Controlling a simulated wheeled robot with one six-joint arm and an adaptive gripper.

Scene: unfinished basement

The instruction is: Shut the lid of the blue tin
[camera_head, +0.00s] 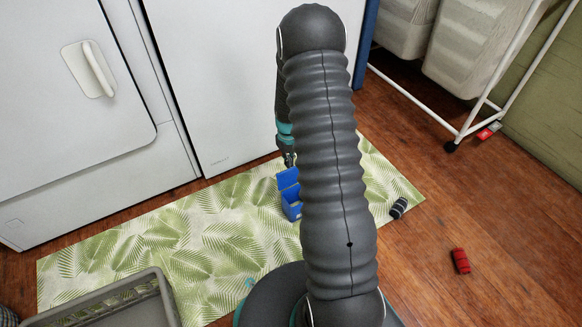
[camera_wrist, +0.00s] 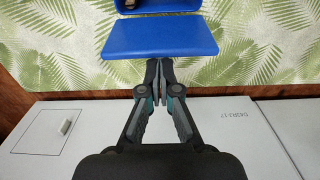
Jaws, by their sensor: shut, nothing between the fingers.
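The blue tin (camera_head: 293,209) stands on the leaf-patterned mat in the head view, partly hidden behind my arm. Its lid (camera_head: 287,178) is up, on the side toward the white appliances. In the wrist view the lid (camera_wrist: 160,37) is a flat blue panel, and the open tin (camera_wrist: 158,5) is cut off at the top edge with a brown item inside. My gripper (camera_wrist: 159,62) is shut and empty, its fingertips at or very near the lid's outer edge; I cannot tell whether they touch. In the head view my gripper (camera_head: 290,158) is just behind the lid.
White appliances (camera_head: 215,80) stand close behind the mat (camera_head: 215,235). A grey basket (camera_head: 110,300) is at the lower left. A dark striped roll (camera_head: 398,208) and a red roll (camera_head: 461,261) lie to the right. A white wheeled rack (camera_head: 425,108) stands at the upper right. Open wood floor lies right.

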